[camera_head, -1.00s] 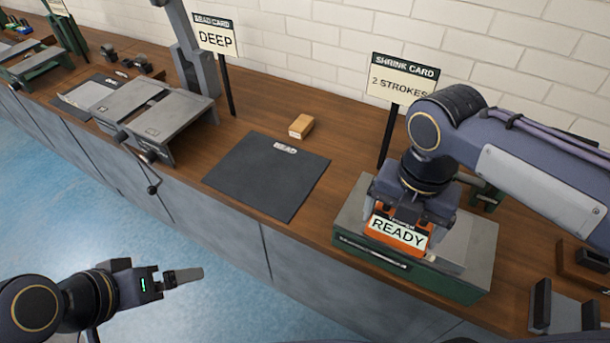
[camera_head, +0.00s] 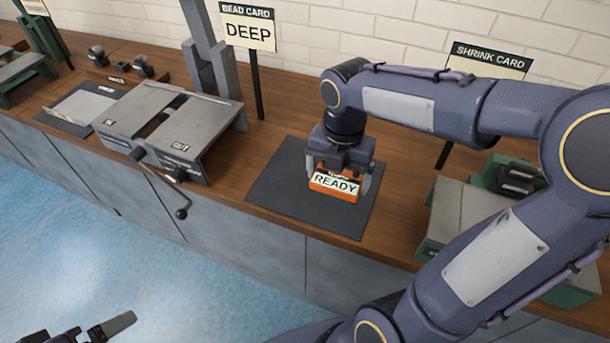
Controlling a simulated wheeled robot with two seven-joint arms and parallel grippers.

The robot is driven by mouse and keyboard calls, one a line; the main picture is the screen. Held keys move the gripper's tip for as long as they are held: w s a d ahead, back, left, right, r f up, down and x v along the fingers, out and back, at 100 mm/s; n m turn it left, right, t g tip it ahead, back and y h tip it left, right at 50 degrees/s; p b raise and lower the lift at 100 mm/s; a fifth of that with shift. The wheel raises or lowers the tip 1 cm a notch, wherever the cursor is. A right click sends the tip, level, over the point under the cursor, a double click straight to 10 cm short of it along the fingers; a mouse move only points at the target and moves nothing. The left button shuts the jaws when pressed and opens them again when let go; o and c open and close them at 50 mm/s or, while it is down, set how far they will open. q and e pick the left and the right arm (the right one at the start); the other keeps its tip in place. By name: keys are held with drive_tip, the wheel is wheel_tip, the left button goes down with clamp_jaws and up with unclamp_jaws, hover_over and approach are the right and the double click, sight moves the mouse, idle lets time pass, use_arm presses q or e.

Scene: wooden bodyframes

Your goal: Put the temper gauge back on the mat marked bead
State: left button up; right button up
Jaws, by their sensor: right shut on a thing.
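The temper gauge (camera_head: 336,184) is an orange block with a white face reading READY. My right gripper (camera_head: 339,180) is shut on it, with a finger on each side. The gauge is over the middle of the dark bead mat (camera_head: 285,196); I cannot tell whether it touches the mat. The mat's label is hidden behind my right arm and gripper. My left gripper (camera_head: 112,327) is low at the bottom left, away from the bench, partly cut off by the frame; its jaw gap is not clear.
A grey machine with a crank (camera_head: 170,125) stands left of the mat. The BEAD CARD sign (camera_head: 248,30) reads DEEP. A green and grey machine (camera_head: 465,215) stands to the right, partly behind my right arm. The SHRINK CARD sign (camera_head: 490,60) is behind that arm.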

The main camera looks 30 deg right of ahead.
drive_tip(key=w+f, duration=0.2)
drive_tip(key=w, duration=0.1)
drive_tip(key=w+d+f, duration=0.1)
drive_tip(key=w+f, duration=0.2)
drive_tip(key=w, duration=0.1)
drive_tip(key=w+f, duration=0.3)
drive_tip(key=shift+w+d, duration=0.2)
drive_tip(key=shift+d, duration=0.1)
drive_tip(key=shift+w+f, duration=0.15)
drive_tip(key=shift+f, duration=1.6)
drive_tip(key=shift+f, duration=0.1)
drive_tip(key=shift+f, duration=0.15)
drive_tip(key=o, duration=0.9)
drive_tip(key=shift+c, duration=0.2)
